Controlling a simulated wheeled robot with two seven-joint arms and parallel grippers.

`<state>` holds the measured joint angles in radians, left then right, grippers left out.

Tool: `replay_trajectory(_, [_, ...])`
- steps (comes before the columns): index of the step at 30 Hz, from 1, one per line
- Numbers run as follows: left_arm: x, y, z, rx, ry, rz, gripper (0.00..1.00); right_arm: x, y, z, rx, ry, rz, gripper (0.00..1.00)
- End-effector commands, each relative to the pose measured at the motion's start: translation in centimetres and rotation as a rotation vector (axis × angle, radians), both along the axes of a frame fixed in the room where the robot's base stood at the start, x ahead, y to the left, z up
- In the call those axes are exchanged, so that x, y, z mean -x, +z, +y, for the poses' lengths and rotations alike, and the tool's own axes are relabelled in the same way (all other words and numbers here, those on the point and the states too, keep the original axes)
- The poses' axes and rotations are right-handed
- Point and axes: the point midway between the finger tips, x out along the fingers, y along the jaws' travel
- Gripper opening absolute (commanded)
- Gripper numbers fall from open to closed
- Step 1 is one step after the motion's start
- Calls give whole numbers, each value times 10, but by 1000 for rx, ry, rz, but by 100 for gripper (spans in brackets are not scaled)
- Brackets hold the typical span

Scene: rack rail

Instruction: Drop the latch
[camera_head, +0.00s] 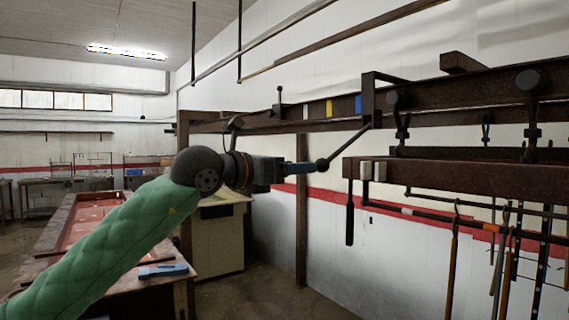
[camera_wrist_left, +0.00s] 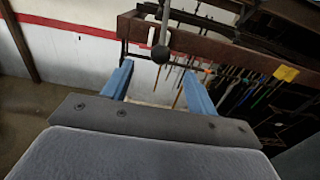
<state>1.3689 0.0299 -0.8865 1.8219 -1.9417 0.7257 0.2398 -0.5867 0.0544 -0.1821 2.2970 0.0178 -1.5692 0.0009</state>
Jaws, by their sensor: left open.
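The latch is a dark lever (camera_head: 347,144) on the end of the overhead rail. Its thin arm slants down and left to a dark ball knob (camera_head: 322,164). My left gripper (camera_head: 312,167) has blue fingers and is level with the knob, just left of it. In the left wrist view the fingers (camera_wrist_left: 158,68) are spread, and the ball knob (camera_wrist_left: 160,54) shows between or just beyond their tips. I cannot tell whether a finger touches it. My right gripper is in neither view.
A lower brown beam (camera_head: 450,177) with hanging tools (camera_head: 500,250) lies right of the gripper. The long upper rail (camera_head: 440,95) runs along the wall. A workbench (camera_head: 150,285) with a blue object (camera_head: 163,270) stands below my left arm. The space below the gripper looks clear.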

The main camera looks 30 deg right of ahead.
Motion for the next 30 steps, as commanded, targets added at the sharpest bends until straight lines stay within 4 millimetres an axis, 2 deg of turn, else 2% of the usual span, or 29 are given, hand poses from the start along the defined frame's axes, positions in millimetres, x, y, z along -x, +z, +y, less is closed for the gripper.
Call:
replay_trajectory(17, [-2,-2,-25,0,-1,1,58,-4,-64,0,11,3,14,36])
replay_trajectory(19, [-2,-2,-28,0,-1,0,58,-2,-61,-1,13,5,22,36])
replay_trajectory(24, [-3,-2,-36,0,-1,1,58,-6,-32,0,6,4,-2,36])
replay_trajectory(30, [-3,-2,-45,0,-1,0,58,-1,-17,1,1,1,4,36])
